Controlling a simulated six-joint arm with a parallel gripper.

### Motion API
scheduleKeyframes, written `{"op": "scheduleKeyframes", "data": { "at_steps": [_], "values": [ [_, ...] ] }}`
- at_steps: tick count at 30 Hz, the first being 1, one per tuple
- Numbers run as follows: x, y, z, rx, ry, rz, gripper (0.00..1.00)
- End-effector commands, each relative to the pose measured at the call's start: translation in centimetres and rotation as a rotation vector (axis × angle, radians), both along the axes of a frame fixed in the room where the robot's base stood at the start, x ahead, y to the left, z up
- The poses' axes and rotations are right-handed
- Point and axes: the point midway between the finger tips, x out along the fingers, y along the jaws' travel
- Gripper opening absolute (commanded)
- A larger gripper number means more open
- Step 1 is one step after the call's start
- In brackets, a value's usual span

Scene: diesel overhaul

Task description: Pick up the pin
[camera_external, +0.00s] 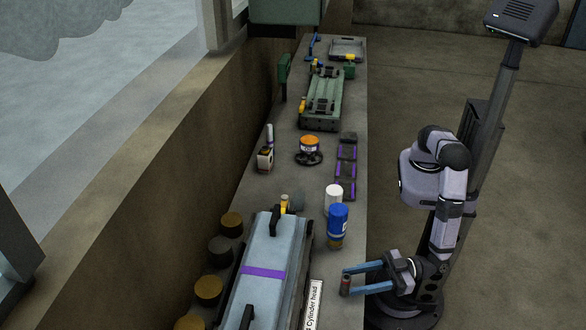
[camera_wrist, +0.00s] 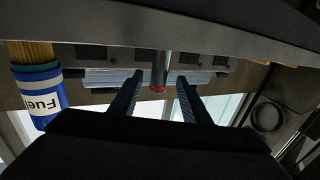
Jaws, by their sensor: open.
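The pin (camera_external: 346,286) is a small dark upright cylinder with a reddish end, near the right edge of the bench in the external view. In the wrist view the pin (camera_wrist: 159,68) shows as a grey cylinder with a red ring at its lower end in the picture. My gripper (camera_external: 352,278) has two blue fingers, open and level, pointing left at the pin. In the wrist view my gripper (camera_wrist: 159,77) has its fingertips on either side of the pin, with a visible gap on both sides.

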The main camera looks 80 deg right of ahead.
Motion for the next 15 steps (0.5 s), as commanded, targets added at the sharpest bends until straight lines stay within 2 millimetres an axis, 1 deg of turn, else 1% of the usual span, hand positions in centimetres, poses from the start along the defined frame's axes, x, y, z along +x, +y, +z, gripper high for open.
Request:
{"op": "scheduleKeyframes", "data": {
  "at_steps": [2,9,15],
  "values": [
    [0.2,0.1,0.0,0.001,0.0,-0.001,0.43],
    [1.9,0.7,0.1,0.0,0.001,-0.001,0.43],
    [2.2,0.8,0.0,0.0,0.001,-0.001,0.43]
  ]
}}
